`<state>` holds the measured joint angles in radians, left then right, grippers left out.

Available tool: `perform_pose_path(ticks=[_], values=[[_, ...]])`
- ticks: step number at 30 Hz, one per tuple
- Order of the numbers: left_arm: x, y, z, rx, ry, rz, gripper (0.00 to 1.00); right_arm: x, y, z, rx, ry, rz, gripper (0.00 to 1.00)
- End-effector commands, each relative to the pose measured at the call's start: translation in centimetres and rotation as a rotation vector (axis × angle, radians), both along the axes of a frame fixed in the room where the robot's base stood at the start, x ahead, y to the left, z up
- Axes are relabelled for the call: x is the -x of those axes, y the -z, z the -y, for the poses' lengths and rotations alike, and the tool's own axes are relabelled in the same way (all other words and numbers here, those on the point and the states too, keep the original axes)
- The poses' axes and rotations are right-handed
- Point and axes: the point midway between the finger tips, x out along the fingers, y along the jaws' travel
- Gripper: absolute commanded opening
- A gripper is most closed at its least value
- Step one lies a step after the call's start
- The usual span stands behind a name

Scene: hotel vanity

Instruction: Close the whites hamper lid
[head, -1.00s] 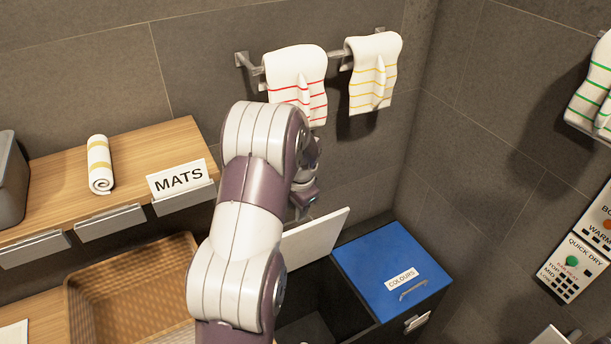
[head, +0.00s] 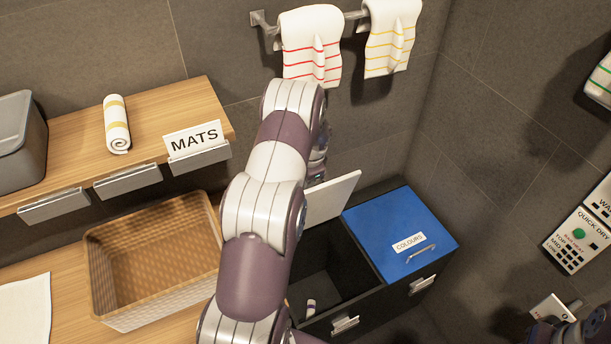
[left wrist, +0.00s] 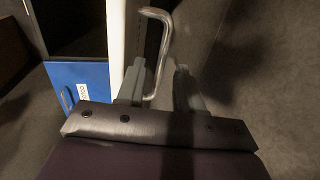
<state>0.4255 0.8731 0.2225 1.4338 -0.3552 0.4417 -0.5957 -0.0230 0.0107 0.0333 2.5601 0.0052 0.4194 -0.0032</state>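The whites hamper lid (head: 332,198) is raised, showing as a white panel above the open dark bin (head: 345,270) left of the blue lid. It is partly hidden by my left arm. In the left wrist view the white lid (left wrist: 116,45) is nearly edge-on, with a bent metal handle (left wrist: 160,50) on its right side. My left gripper (left wrist: 160,88) has its fingers apart, with the handle's near end between them; contact is unclear. In the head view the left gripper (head: 318,172) is mostly hidden behind my arm. Part of my right arm shows at the bottom right corner; its fingers are unclear.
The blue COLOURS lid (head: 400,232) is closed beside the open bin. A wicker basket (head: 100,270) and a shelf (head: 75,150) with a rolled towel (head: 116,125) are left. Towels (head: 311,45) hang on the wall rail. A control panel (head: 580,235) is right.

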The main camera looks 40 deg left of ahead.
Motion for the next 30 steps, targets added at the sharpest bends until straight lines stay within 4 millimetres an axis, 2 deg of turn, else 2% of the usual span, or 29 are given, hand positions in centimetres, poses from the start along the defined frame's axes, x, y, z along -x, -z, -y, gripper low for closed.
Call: perform_pose_path(ticks=[10, 11, 12, 14, 30], values=[[-0.07, 0.55, -0.13, -0.001, -0.001, 0.001, 0.36, 0.00, -0.06, 0.00, 0.000, 0.000, 0.000, 0.43], [-0.07, 0.54, -0.13, -0.001, -0.001, 0.001, 0.33, 0.00, -0.06, 0.00, 0.000, 0.000, 0.000, 0.43], [-0.07, 0.54, -0.13, 0.000, -0.001, 0.000, 0.20, 0.00, -0.06, 0.00, 0.000, 0.000, 0.000, 0.43], [-0.07, 0.53, -0.13, 0.000, 0.000, 0.000, 0.00, 0.00, -0.06, 0.00, 0.000, 0.000, 0.000, 0.43], [-0.07, 0.51, -0.13, 0.001, -0.003, 0.002, 0.00, 0.00, -0.06, 0.00, 0.000, 0.000, 0.000, 0.43]])
